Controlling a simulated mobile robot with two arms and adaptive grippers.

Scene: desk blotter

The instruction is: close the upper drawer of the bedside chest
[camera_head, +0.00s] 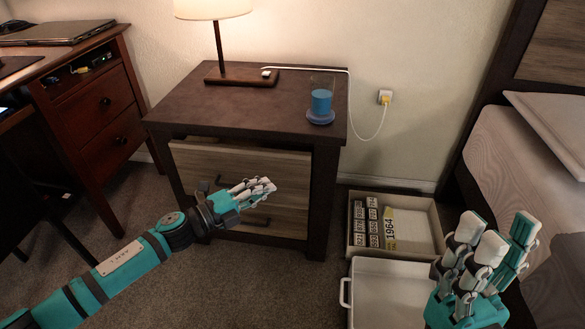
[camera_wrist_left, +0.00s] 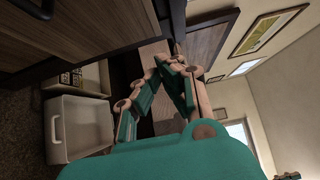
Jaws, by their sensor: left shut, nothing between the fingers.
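The bedside chest (camera_head: 185,105) stands against the wall, with a dark frame and light wood drawer fronts. My left gripper (camera_head: 262,187) is in front of this drawer, shut and empty, fingers pointing right. It hides part of the drawer front and handle, and I cannot tell whether it touches. In the left wrist view its fingers (camera_wrist_left: 170,72) are together, with a wood front and dark handle at top left. My right gripper (camera_head: 492,245) is open at the lower right, fingers up.
A lamp (camera_head: 240,75) and a glass of blue liquid on a coaster (camera_head: 320,118) stand on the chest. A box with packets (camera_head: 420,210) and a white bin (camera_head: 385,295) are on the floor at right. A desk (camera_head: 75,80) is left, a bed (camera_head: 525,160) right.

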